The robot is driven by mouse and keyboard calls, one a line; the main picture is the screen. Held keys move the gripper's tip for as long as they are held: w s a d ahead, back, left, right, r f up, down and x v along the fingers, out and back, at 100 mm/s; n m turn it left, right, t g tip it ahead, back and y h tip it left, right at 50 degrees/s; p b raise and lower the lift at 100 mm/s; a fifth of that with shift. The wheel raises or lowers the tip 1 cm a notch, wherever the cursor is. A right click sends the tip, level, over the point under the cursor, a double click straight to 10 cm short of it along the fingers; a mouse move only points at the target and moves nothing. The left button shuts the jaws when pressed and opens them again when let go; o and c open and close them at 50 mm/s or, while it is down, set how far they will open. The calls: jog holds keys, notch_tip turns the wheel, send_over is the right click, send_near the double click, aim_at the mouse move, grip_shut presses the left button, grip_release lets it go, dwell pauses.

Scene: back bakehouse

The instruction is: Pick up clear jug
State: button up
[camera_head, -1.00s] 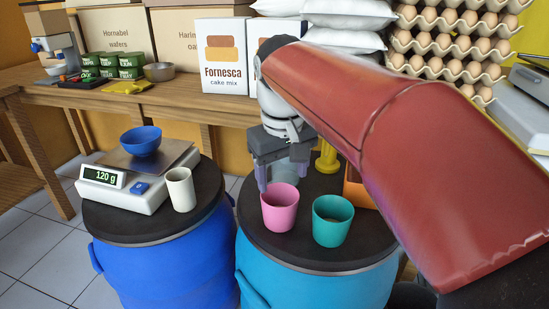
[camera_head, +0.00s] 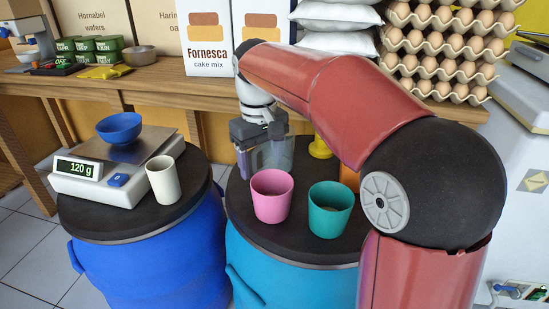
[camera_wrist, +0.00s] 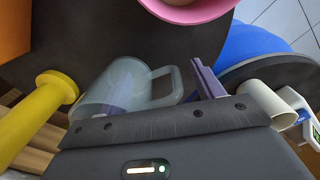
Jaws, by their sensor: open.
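The clear jug (camera_wrist: 125,88) stands on the dark top of the light-blue barrel, see-through, its handle toward the right finger in the wrist view. In the head view the jug (camera_head: 279,156) shows faintly behind the pink cup, partly hidden by my gripper. My gripper (camera_head: 258,162) is open and points down at the jug. In the wrist view my gripper (camera_wrist: 160,88) has one purple finger just right of the handle; the other shows dimly through the jug's wall. I cannot tell whether either finger touches it.
A pink cup (camera_head: 271,197) and a teal cup (camera_head: 329,209) stand in front of the jug. A yellow object (camera_head: 320,147) is close on its right. The left barrel holds a scale (camera_head: 85,183), a blue bowl (camera_head: 119,129) and a white cup (camera_head: 165,181).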

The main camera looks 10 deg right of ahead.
jog(key=shift+f, duration=0.25)
jog(key=c, duration=1.3)
jog(key=shift+r, duration=0.25)
notch_tip(320, 180, up, 19)
jog(key=p, duration=0.5)
jog(key=shift+r+p, duration=0.2)
jog(key=shift+p, duration=0.2)
jog(key=shift+r, duration=0.1)
dwell(0.7)
